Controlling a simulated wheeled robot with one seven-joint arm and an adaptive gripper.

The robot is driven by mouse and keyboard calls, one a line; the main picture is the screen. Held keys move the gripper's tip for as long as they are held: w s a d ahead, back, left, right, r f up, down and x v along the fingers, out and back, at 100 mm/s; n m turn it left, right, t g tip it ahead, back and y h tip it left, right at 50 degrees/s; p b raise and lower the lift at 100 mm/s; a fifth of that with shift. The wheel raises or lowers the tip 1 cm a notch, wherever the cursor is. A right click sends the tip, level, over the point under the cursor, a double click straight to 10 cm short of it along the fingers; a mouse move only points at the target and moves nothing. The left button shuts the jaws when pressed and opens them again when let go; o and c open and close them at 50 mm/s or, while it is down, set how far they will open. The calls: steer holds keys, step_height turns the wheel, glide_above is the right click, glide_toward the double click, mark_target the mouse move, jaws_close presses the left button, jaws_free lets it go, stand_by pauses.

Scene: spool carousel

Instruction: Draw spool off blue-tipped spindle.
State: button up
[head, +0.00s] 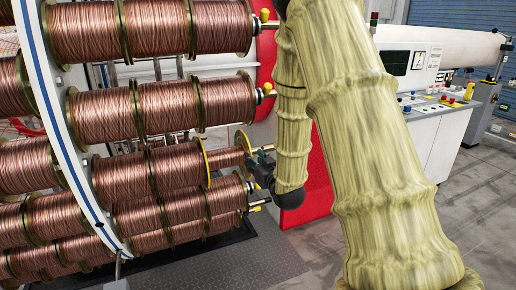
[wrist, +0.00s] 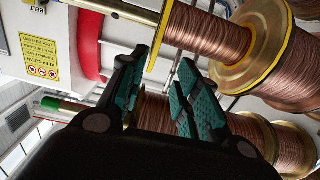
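My gripper (wrist: 168,72) is open and empty, its teal-padded fingers apart. In the head view my gripper (head: 262,162) is beside the right end of a slimmer copper spool (head: 228,158) with yellow flanges. In the wrist view that yellow-flanged spool (wrist: 208,38) is just beyond and above the fingers. A bare pale rod (wrist: 118,9) extends left from its end; the tip is out of frame. I see no blue tip in either view. A green-tipped spindle (wrist: 62,104) shows behind the left finger, with another copper spool (wrist: 153,112) beyond the fingers.
Large copper spools (head: 165,107) crowd the carousel around the gripper, beside its white rim plate (head: 52,90). Yellow-tipped spindles (head: 266,88) stick out at right. A red panel (head: 312,195) stands behind my arm. A control console (head: 438,122) is farther right. Open floor lies at lower right.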

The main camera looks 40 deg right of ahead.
mark_target(246, 139)
steer(key=shift+w+d+r+p, duration=0.45)
steer(key=shift+w+d+p, duration=0.2)
steer(key=shift+w, duration=1.15)
steer(key=shift+w+d+r+p, duration=0.5)
steer(key=shift+w+d+p, duration=0.1)
steer(key=shift+w, duration=1.2)
steer(key=shift+w+d+r+p, duration=0.45)
steer(key=shift+w+d+p, duration=0.15)
steer(key=shift+w, duration=1.2)
jaws_close()
